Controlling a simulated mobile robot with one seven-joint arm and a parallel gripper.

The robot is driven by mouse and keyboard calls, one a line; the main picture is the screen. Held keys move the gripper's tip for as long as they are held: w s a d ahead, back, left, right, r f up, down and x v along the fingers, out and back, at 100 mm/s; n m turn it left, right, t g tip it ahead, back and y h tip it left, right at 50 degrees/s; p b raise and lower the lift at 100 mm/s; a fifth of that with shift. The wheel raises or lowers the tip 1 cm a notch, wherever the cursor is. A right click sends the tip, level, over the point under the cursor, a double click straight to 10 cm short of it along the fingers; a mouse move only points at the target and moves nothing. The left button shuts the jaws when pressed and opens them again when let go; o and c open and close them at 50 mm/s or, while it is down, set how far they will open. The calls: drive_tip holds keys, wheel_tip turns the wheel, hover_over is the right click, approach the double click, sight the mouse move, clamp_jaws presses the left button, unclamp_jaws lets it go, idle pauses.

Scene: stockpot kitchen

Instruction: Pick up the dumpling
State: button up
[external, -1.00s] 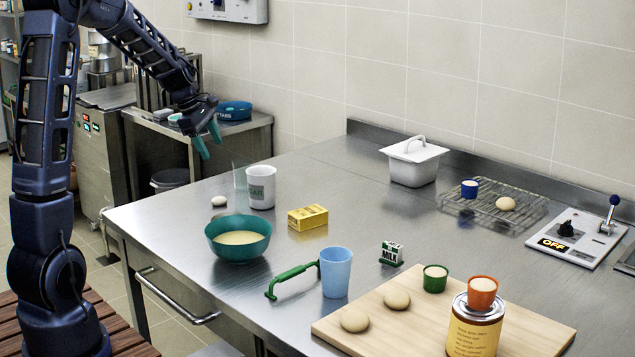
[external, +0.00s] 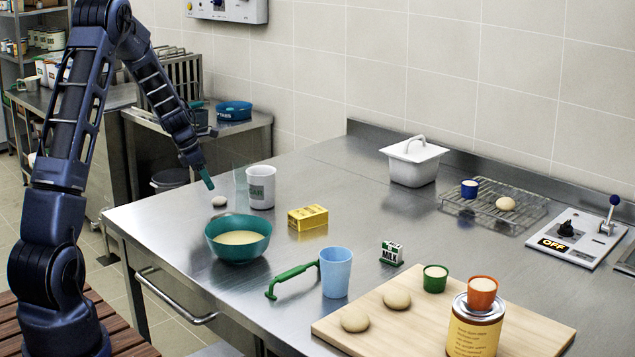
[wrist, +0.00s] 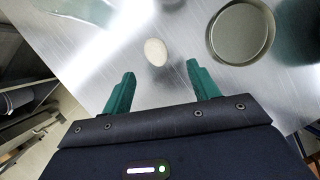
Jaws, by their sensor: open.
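A small pale dumpling (external: 219,201) lies on the steel counter, left of a white mug and behind the teal bowl. In the wrist view the dumpling (wrist: 155,52) is a pale oval just beyond the fingertips, between their lines. My gripper (wrist: 160,70) is open and empty, with a teal finger on each side. In the external view my gripper (external: 207,179) points down, above and slightly left of the dumpling, not touching it. Similar pale dough pieces lie on the wire rack (external: 505,204) and on the cutting board (external: 396,299).
The white mug (external: 261,188) and a clear pane-like object (external: 239,176) stand close to the dumpling. The teal bowl (external: 238,250) is in front. A round open vessel (wrist: 214,42) is right of the dumpling in the wrist view. A yellow box (external: 308,218) stands further right.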

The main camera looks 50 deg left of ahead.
sight(218, 198)
drive_tip(key=shift+w+x, duration=0.15)
drive_tip(key=shift+x, duration=1.65)
drive_tip(key=shift+w+x, duration=0.15)
drive_tip(key=shift+x, duration=1.65)
drive_tip(key=shift+s+a+r, duration=0.1)
drive_tip(key=shift+a+r, duration=0.05)
drive_tip(key=shift+a, duration=0.05)
drive_tip(key=c, duration=1.1)
